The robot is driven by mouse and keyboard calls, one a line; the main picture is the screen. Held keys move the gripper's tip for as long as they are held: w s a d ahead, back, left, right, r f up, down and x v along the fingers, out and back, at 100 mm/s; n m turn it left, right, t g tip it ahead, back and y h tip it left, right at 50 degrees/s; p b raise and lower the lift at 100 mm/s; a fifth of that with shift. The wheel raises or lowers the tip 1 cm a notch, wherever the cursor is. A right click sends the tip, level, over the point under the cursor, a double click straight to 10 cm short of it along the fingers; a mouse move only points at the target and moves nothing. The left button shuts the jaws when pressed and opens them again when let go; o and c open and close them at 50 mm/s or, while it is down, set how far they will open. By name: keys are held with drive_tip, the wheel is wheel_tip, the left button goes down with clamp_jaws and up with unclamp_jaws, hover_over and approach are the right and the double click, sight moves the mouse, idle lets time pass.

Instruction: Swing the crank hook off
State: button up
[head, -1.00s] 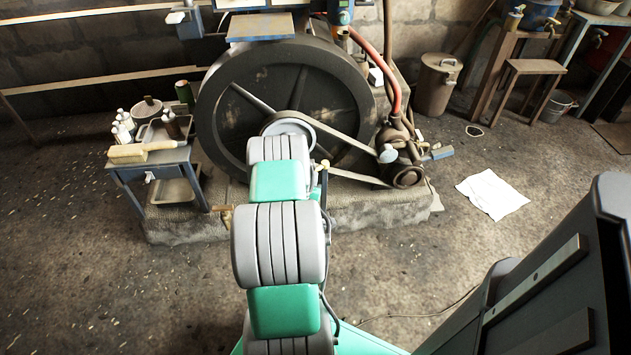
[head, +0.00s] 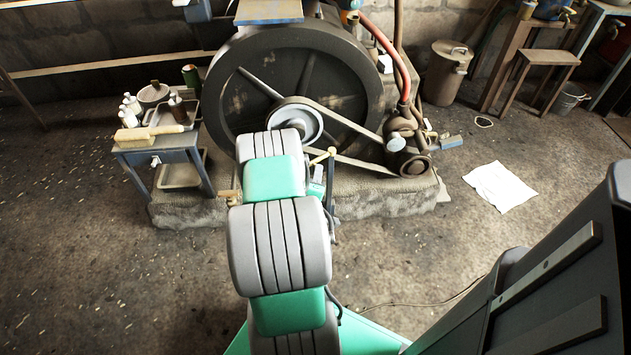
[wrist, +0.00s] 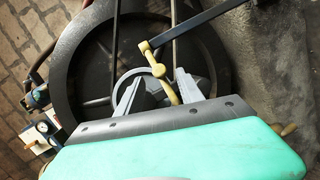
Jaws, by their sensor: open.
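The crank hook shows in the wrist view as a brass, bent piece (wrist: 158,69) joined to a dark bar (wrist: 200,22) that runs to the upper right. In the head view its pale yellow end (head: 331,151) and the dark bar show just right of my arm. My gripper (wrist: 157,84) is open in the wrist view, its two grey fingers apart. The lower brass part lies between or just beyond the fingers; I cannot tell whether it touches either. The gripper is hidden behind my arm in the head view. The pale hub pulley (head: 296,121) stands beyond it.
The large dark flywheel (head: 350,95) stands behind, with a belt (head: 345,125) running to the small pump pulley (head: 413,164). A side table (head: 150,157) with bottles and a brush is at left. A white sheet (head: 500,187) lies on open floor at right.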

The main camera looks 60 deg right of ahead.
drive_tip(key=shift+v, duration=1.2)
drive_tip(key=shift+c, duration=0.4)
